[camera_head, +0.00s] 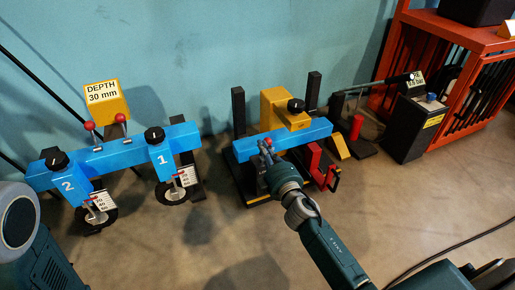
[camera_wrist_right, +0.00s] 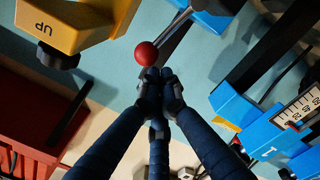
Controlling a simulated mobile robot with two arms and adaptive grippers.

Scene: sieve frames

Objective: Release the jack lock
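My right gripper (camera_head: 265,150) reaches the front of a blue beam (camera_head: 310,131) in the head view. In the right wrist view its fingers (camera_wrist_right: 162,88) are drawn together at the tips. Just beyond them is a red ball knob (camera_wrist_right: 146,54) on a silver lever (camera_wrist_right: 178,28); I cannot tell whether they touch. A yellow block (camera_head: 275,103) with a black knob (camera_head: 296,105) stands behind the beam. A yellow part marked "UP" (camera_wrist_right: 65,22) shows in the wrist view. My left gripper is out of view.
A red bracket and handle (camera_head: 315,160) sit close right of my right gripper. Another blue beam (camera_head: 115,153) with gauges and red-knobbed levers stands left. A black pump box (camera_head: 408,130) and an orange cabinet (camera_head: 450,30) stand right. Front floor is mostly clear.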

